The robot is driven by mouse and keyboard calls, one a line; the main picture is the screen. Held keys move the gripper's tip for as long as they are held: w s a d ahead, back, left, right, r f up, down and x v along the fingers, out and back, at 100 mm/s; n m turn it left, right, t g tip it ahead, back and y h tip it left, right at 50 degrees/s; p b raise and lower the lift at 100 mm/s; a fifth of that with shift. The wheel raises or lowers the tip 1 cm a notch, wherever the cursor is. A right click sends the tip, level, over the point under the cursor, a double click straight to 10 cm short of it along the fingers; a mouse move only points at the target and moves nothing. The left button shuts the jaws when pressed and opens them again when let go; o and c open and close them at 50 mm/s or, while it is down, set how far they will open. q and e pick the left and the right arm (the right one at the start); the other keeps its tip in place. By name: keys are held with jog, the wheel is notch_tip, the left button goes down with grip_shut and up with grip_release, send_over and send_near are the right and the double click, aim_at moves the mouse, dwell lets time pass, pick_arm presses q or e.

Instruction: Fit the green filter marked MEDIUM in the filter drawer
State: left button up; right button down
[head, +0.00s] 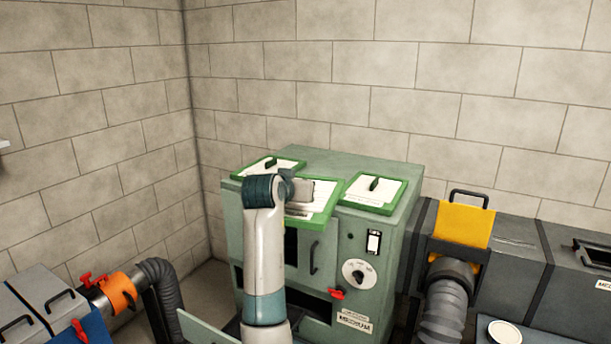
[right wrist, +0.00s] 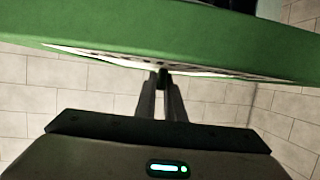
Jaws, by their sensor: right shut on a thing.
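My right gripper (right wrist: 160,80) is shut on the small handle of a green-framed filter (head: 318,214) with a white face. The filter also fills the top of the right wrist view (right wrist: 160,35). In the head view it is held at the cabinet's upper front, partly hidden by my arm. Two more green-framed filters lie on the green cabinet (head: 385,155), one at the back left (head: 268,164) and one at the right (head: 373,194). Their markings are unreadable. A MEDIUM label (head: 354,320) is on the cabinet's lower front. A drawer cannot be made out clearly. My left gripper is out of view.
The cabinet front has a dial (head: 358,273), a red latch (head: 336,294) and dark openings. A low green panel (head: 206,328) stands out at lower left. Grey ducts with a yellow plate (head: 464,226) stand right; an orange-collared hose (head: 118,291) runs left. Block walls close the back.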

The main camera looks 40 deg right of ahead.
jog(key=s+a+f+n+t+y, duration=0.2)
jog(key=s+a+f+n+y, duration=0.1)
jog(key=a+f, duration=0.4)
jog(key=s+a+f+n+t+y+b, duration=0.1)
jog(key=s+a+f+n+y, duration=0.3)
jog(key=a, duration=1)
jog(key=s+a+f+n+t+y, duration=0.3)
jog(key=s+a+f+n+y, duration=0.1)
jog(key=s+a+f, duration=0.5)
notch_tip(320, 180, down, 2)
jog(key=shift+a+f+y, duration=0.25)
jog(key=shift+a+y, duration=0.05)
jog(key=shift+a, duration=0.7)
